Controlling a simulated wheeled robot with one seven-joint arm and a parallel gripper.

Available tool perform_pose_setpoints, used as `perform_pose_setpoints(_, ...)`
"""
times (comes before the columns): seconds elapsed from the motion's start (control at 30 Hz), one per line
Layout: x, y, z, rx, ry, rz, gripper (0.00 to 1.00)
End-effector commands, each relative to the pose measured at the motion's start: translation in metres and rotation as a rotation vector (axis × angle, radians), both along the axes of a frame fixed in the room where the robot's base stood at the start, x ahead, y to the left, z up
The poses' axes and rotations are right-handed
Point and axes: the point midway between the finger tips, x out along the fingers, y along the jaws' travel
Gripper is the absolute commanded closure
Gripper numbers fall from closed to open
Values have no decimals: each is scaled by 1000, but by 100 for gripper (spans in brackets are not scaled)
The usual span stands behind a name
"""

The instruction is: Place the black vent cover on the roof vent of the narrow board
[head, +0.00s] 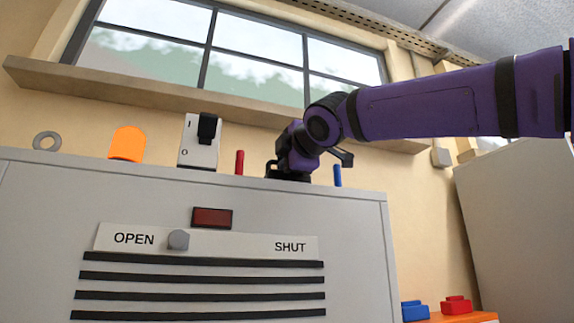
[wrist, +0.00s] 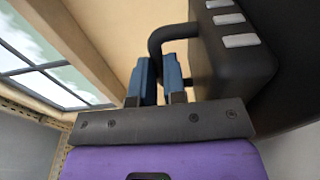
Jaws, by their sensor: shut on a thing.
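My gripper (head: 292,158) is at the top edge of a grey cabinet (head: 350,215), between a red peg and a blue peg. It also shows in the wrist view (wrist: 160,68), where its two blue fingers are shut on the handle of the black vent cover (wrist: 232,60). The cover is a dark block with pale strips and a bent black handle. In the head view only a small black part of the cover shows under the gripper, at the roof edge. I cannot tell whether it touches the roof. The roof vent is not visible from this low angle.
Along the roof stand a grey ring (head: 47,141), an orange rounded piece (head: 127,143), a white switch box (head: 200,142), the red peg (head: 239,162) and the blue peg (head: 337,176). The front has an OPEN/SHUT slider (head: 178,239). Red (head: 456,305) and blue (head: 414,310) blocks lie lower right.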

Motion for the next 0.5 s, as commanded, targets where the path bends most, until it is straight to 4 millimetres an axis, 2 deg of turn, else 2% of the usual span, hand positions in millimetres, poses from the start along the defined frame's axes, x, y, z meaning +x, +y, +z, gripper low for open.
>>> perform_pose_setpoints(0.13,0,-1,-9,1,0,1,100)
perform_pose_setpoints(0.47,0,-1,-11,0,0,-1,100)
perform_pose_setpoints(0.5,0,0,-11,0,0,0,84)
